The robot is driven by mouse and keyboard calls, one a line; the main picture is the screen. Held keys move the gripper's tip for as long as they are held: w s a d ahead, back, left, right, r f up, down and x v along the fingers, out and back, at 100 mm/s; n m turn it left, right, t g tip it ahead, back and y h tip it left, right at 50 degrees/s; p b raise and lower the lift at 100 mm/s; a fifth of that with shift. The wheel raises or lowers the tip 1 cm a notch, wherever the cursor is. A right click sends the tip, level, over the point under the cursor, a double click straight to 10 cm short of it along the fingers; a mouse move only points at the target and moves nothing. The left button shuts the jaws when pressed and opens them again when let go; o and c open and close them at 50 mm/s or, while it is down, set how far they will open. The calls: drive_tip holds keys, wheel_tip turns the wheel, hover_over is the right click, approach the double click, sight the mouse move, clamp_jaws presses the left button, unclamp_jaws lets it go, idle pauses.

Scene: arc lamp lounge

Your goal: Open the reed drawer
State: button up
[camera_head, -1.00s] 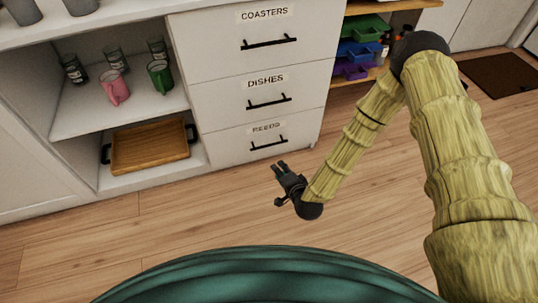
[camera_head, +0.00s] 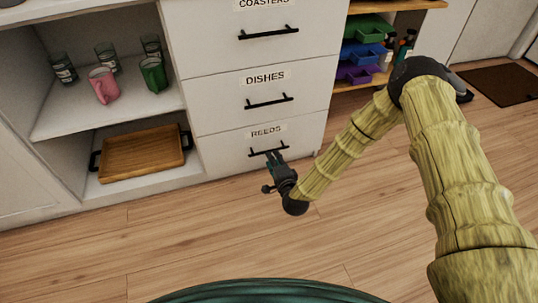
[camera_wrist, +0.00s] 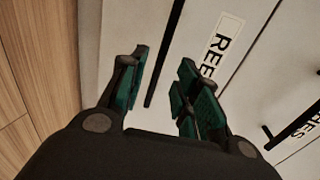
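The reed drawer (camera_head: 228,152) is the lowest of the white drawers and appears closed. Its label (camera_head: 266,132) reads REEDS, and it also shows in the wrist view (camera_wrist: 221,45). The drawer's black bar handle (camera_head: 257,153) is partly covered by my gripper (camera_head: 275,158) in the head view. In the wrist view my gripper (camera_wrist: 163,62) is open, with its green-padded fingers on either side of the handle (camera_wrist: 168,45) in the picture. I cannot tell whether the fingers touch the handle or how deep they reach around it.
The dishes drawer (camera_head: 225,100) and the coasters drawer (camera_head: 220,35) are above, both closed. Open shelves at left hold cups and a wooden tray (camera_head: 143,157). Coloured bins (camera_head: 362,53) stand at right. The wood floor (camera_head: 200,235) before the drawers is clear.

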drive_tip(key=shift+b+x, duration=1.15)
drive_tip(key=shift+x, duration=1.9)
drive_tip(key=shift+c, duration=0.2)
clamp_jaws()
